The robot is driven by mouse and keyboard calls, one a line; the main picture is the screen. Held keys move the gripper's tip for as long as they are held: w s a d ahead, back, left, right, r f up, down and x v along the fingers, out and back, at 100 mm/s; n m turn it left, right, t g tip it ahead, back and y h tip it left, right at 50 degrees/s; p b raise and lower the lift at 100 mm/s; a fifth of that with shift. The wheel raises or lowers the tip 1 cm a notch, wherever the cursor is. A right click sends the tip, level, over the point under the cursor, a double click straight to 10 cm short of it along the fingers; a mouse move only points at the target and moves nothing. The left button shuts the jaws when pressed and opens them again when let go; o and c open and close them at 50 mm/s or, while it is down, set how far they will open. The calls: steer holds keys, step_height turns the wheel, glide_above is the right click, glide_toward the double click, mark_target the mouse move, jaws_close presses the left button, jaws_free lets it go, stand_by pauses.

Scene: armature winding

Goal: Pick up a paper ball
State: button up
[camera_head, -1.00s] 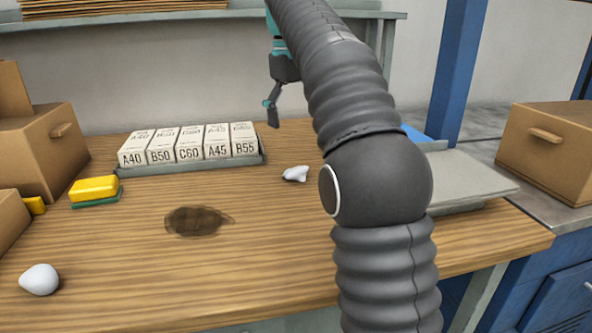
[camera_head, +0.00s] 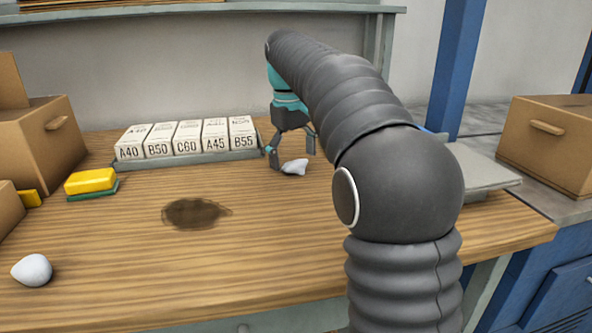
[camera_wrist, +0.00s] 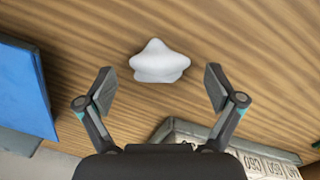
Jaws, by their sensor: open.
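A white crumpled paper ball (camera_head: 295,167) lies on the wooden table (camera_head: 250,270), right of the row of labelled boxes. It also shows in the wrist view (camera_wrist: 159,61), a little beyond the fingertips and centred between them. My gripper (camera_head: 291,156) is open and empty, with its fingers pointing down just above and behind the paper ball in the head view. Its two fingers show apart in the wrist view (camera_wrist: 159,88). A second white lump (camera_head: 32,270), perhaps another paper ball, lies at the front left of the table.
Labelled boxes (camera_head: 187,140) stand in a grey tray (camera_head: 190,161) close to my gripper. A yellow and green sponge (camera_head: 91,182) and cardboard boxes (camera_head: 40,145) are at the left. A dark stain (camera_head: 195,213) marks the table. A blue item (camera_wrist: 24,88) shows in the wrist view.

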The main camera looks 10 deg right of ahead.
steer(key=shift+f, duration=0.55)
steer(key=c, duration=0.8)
steer(key=shift+r, duration=0.1)
